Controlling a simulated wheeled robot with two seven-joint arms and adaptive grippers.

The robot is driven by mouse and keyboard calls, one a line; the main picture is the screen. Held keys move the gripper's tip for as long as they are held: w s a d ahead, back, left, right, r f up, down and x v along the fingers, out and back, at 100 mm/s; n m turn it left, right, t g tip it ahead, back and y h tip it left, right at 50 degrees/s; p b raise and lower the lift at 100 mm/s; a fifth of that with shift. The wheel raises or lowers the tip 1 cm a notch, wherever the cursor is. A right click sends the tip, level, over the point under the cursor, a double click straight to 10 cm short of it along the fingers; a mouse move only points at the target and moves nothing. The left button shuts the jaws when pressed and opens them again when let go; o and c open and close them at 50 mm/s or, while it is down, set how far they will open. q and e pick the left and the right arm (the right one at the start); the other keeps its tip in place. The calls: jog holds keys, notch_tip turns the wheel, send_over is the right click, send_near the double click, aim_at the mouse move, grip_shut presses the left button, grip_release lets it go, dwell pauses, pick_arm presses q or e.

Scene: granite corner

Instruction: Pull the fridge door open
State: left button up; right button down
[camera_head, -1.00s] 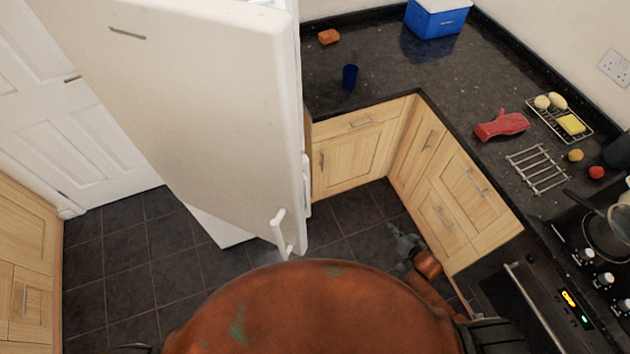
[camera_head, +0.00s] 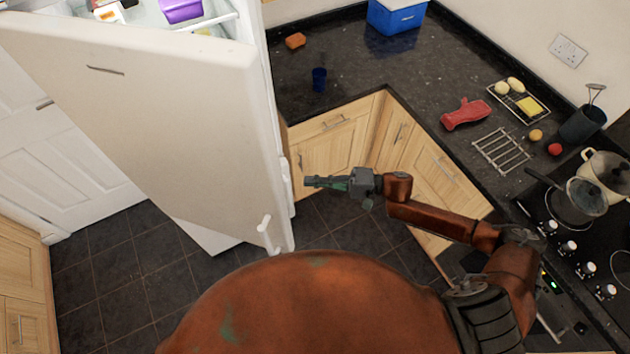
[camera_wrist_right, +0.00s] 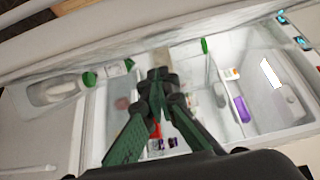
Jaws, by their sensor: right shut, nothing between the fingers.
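The white fridge door (camera_head: 170,130) stands partly open in the head view, swung out over the floor. Its upper handle (camera_head: 285,185) and lower handle (camera_head: 265,232) are on its right edge. Behind its top edge I see the lit fridge interior with a purple box (camera_head: 181,10). My right gripper (camera_head: 308,182) is shut and empty, pointing left just right of the door's handle edge; contact cannot be told. In the right wrist view, the shut fingers (camera_wrist_right: 155,82) appear in front of the fridge interior with shelves and the purple box (camera_wrist_right: 241,108). My left gripper is not in view.
Wooden cabinets (camera_head: 340,150) and a dark countertop (camera_head: 400,75) lie to the right, with a blue cooler (camera_head: 396,14), a cup (camera_head: 319,79), a red mitt (camera_head: 465,113) and a hob with pots. Dark tiled floor (camera_head: 135,270) is free below the door. A white room door (camera_head: 70,185) stands at left.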

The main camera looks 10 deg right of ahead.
pick_arm(q)
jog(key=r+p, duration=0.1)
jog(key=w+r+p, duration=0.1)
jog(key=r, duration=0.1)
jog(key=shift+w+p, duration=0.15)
jog(key=shift+p, duration=0.15)
pick_arm(e)
jog(key=s+a, duration=0.1)
jog(key=a, duration=0.7)
jog(key=shift+s, duration=0.4)
jog(key=shift+a, duration=0.1)
jog(key=shift+s, duration=0.15)
